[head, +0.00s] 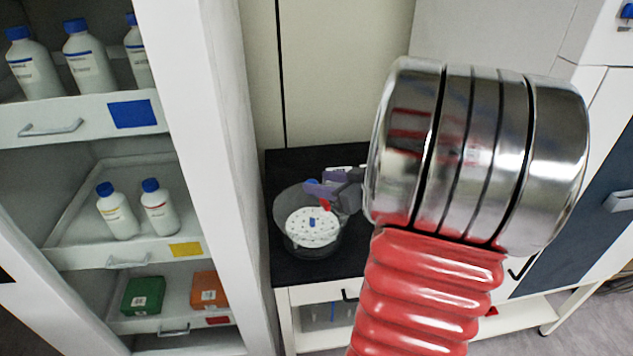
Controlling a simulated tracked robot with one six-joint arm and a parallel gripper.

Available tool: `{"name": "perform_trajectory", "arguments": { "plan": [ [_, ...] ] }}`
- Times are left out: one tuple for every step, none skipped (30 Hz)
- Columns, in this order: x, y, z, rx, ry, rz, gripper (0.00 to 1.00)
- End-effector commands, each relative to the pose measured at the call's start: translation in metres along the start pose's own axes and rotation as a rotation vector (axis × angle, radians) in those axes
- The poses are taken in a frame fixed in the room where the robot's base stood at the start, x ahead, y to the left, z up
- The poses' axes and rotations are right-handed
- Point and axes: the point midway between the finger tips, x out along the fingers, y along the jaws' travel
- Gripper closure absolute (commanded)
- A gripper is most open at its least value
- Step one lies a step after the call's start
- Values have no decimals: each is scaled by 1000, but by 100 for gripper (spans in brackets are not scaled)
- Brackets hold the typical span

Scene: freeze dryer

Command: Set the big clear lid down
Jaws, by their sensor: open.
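The big clear lid (291,207) is a see-through round cover at the middle of the head view. It appears to sit around or over a white perforated round plate (306,231) on the black bench top. A small blue knob (312,222) shows at the plate's middle. My gripper (325,196), purple and grey with a red part, is at the lid's upper right side. Its jaws are open, though small in the view. Whether they touch the lid cannot be told. My red and silver arm hides the area to the right.
The black bench top (288,268) has a little bare room in front of the lid. At left, an open white cabinet (215,150) holds several bottles and two boxes, green (143,295) and orange (209,290). Its upright side stands close to the bench.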

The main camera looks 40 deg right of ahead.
Motion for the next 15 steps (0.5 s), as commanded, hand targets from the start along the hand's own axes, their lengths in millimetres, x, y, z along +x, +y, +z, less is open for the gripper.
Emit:
{"name": "perform_trajectory", "arguments": {
  "plan": [
    [-9, 1, 0, 0, 1, 4, 56],
    [-13, 1, 0, -1, 1, 4, 56],
    [-19, 1, 0, -1, 0, 4, 56],
    [-24, 1, 0, 0, 1, 5, 56],
    [-28, 1, 0, 0, 1, 4, 56],
    [-33, 1, 0, -1, 2, 3, 56],
    [-38, 1, 0, -1, 1, 5, 56],
    [-42, 1, 0, -1, 0, 4, 56],
    [-47, 1, 0, 0, 1, 3, 56],
    [-52, 1, 0, 1, 1, 3, 56],
    [-55, 1, 0, 0, 0, 3, 56],
    [-60, 1, 0, 0, 1, 4, 56],
    [-63, 1, 0, 0, 1, 3, 56],
    [-66, 0, 0, 0, 1, 2, 56],
    [-69, 0, 0, 0, 0, 2, 56]
  ]
}}
